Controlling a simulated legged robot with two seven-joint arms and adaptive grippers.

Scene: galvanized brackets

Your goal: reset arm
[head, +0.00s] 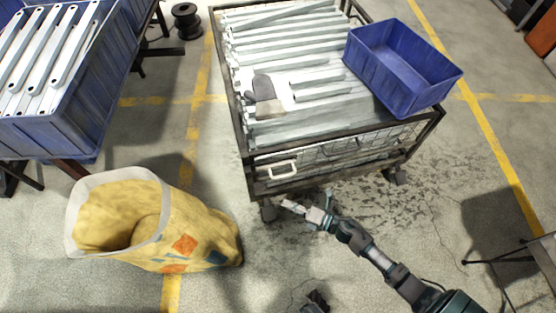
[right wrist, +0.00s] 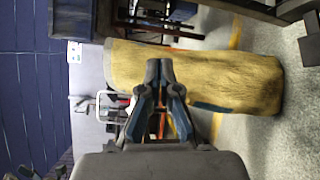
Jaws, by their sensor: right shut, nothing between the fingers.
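My right arm comes in from the lower right of the head view. Its gripper (head: 291,204) is low in front of the wheeled metal cart and to the right of the yellow sack. In the right wrist view the fingers of this gripper (right wrist: 159,66) meet at the tips, with nothing between them. A small dark part at the bottom edge of the head view may belong to my left gripper (head: 315,302); too little shows to tell its state.
The cart (head: 242,143) carries metal bars, gloves (head: 263,88) and a blue bin (head: 398,88). The yellow sack (head: 195,225) stands at left, also seen in the wrist view (right wrist: 235,80). A blue crate (head: 55,135) holds brackets at upper left. Floor at lower centre is mostly clear.

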